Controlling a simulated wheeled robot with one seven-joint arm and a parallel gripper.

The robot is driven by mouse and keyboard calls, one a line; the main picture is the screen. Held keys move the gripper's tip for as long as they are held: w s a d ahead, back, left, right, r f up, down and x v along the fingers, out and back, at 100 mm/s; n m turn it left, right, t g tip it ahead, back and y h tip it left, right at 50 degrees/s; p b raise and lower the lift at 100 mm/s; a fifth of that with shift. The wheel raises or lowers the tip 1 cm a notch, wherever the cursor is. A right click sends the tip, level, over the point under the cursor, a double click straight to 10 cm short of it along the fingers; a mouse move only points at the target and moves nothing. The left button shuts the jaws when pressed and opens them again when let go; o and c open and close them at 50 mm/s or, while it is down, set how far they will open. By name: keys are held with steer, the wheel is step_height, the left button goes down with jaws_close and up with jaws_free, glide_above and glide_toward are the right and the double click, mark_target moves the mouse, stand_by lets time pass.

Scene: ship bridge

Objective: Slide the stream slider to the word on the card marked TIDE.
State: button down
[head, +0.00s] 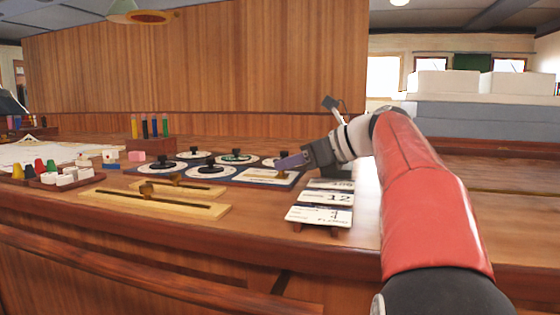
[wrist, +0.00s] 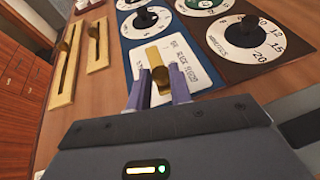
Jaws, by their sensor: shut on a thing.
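The stream slider is a white plate (wrist: 185,77) with a brass strip and a brass knob (wrist: 160,75), set in a blue panel. Small words run along the plate beside the strip; they are hard to read here. My gripper (wrist: 157,80) has its purple fingers on either side of the knob, shut on it. In the head view my gripper (head: 292,161) reaches over the slider plate (head: 262,179) and hides the knob. Three white cards stand to its right; the nearest card (head: 318,216) has small lettering below a figure. I cannot make out which is marked TIDE.
Several black-knobbed dials (head: 210,172) sit behind and left of the slider. A brown-panelled dial (wrist: 238,38) is close to its right in the wrist view. Two wooden slide tracks (head: 155,204) lie at the front left. Coloured pegs and blocks stand farther left.

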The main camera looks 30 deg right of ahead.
steer(key=c, duration=1.3)
jaws_free()
steer(key=shift+o, duration=0.2)
steer(key=v, duration=0.7)
steer(key=shift+s+d+r+p, duration=0.15)
steer(key=shift+s+p, duration=0.1)
steer(key=shift+p, duration=0.15)
